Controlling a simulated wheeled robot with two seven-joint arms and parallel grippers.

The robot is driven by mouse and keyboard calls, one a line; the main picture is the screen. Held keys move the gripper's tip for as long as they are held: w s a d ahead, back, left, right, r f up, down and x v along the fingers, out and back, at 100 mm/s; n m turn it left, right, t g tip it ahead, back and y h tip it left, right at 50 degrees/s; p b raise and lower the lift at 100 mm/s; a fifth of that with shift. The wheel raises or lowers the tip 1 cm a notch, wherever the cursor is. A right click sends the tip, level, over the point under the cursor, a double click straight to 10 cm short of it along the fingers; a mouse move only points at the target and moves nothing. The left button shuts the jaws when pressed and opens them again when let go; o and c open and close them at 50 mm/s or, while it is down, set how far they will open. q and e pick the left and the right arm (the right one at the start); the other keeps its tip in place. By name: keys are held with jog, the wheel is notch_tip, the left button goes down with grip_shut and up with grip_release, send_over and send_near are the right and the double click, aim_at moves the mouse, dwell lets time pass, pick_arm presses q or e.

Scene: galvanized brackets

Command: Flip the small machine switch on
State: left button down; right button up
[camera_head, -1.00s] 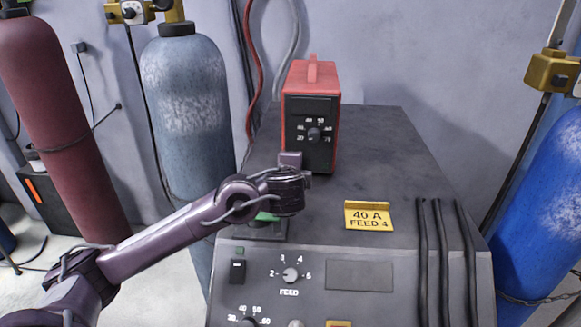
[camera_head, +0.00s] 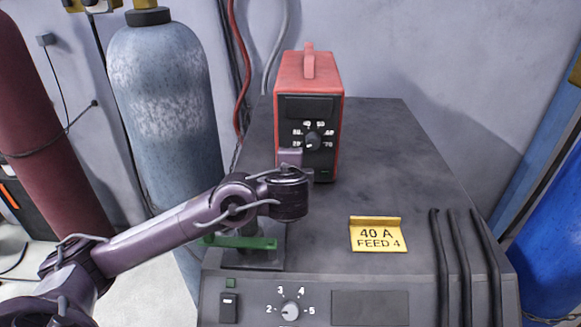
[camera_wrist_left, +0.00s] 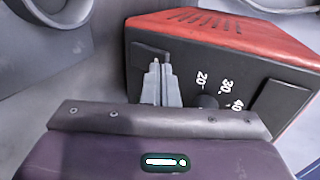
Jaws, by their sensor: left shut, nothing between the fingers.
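The small machine, a red box with a black front (camera_head: 320,105), stands on top of the large dark machine (camera_head: 390,150). Its front has a numbered dial with a black knob (camera_head: 313,140). My left gripper (camera_head: 308,174) is at the lower left of that front, its fingers shut and empty. In the left wrist view the closed grey fingertips (camera_wrist_left: 160,65) point at the black face, left of the knob (camera_wrist_left: 207,102). I cannot tell whether they touch it. My right gripper is not in view.
The large machine's front has a black rocker switch (camera_head: 228,307) and a feed dial (camera_head: 291,312). A green handle (camera_head: 240,242) lies below my left arm. A yellow "40 A FEED 4" sign (camera_head: 378,234) and black cables (camera_head: 455,260) are to the right. Gas cylinders (camera_head: 165,110) stand at left.

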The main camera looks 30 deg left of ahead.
pick_arm(q)
jog(key=shift+w+a+r, duration=0.2)
jog(key=shift+w+a, duration=0.1)
jog(key=shift+w, duration=0.25)
jog(key=shift+r+p, duration=0.75)
jog(key=shift+r, duration=0.1)
